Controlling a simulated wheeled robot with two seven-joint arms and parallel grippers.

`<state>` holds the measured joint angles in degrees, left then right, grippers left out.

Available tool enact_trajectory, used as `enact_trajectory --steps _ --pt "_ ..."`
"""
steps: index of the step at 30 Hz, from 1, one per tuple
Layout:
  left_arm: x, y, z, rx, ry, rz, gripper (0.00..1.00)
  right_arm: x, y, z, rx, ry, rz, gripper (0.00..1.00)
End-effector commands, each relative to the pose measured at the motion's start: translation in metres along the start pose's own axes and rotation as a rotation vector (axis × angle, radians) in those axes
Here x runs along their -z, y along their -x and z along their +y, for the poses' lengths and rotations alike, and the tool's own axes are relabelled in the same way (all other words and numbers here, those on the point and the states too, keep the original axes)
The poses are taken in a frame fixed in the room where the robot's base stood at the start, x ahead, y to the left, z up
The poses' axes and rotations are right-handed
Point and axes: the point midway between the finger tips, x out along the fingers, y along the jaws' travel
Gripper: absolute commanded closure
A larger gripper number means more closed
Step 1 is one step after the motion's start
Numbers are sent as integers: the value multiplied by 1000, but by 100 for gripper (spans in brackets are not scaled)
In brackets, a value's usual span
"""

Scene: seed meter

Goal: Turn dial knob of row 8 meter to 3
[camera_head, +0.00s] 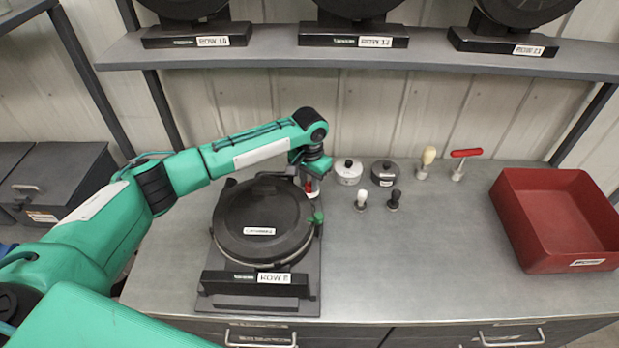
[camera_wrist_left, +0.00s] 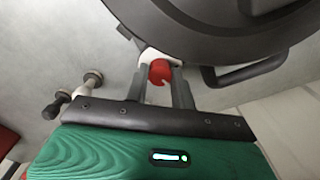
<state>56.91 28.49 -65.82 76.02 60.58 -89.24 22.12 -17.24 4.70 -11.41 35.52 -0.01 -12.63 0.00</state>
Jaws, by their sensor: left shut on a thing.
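The row 8 meter (camera_head: 262,222) is a round black meter on a dark base, with a "ROW 8" label (camera_head: 274,278) at its front. Its black body (camera_wrist_left: 215,30) fills the top of the left wrist view. A red dial knob (camera_wrist_left: 160,72) sits on a pale mount at the meter's edge. My left gripper (camera_wrist_left: 163,75) has its two grey fingers on either side of the red knob and is shut on it. In the head view my left gripper (camera_head: 313,187) is at the meter's right rim. The number the knob points to is too small to read. My right gripper is not in view.
A pale canister (camera_head: 348,172), a dark canister (camera_head: 384,173) and several small handled tools stand right of the meter. A red bin (camera_head: 555,222) is at the far right. More meters stand on the shelf (camera_head: 420,55) above. The counter's front right is clear.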

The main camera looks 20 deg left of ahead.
Motion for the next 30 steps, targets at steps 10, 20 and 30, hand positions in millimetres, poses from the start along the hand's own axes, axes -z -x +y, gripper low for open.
enact_trajectory --steps 10,20,30 --pt "0 2 0 0 -209 0 98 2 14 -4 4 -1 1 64" --pt "0 1 0 0 -290 0 98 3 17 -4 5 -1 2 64" --pt "0 1 0 0 -294 1 98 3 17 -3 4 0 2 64"
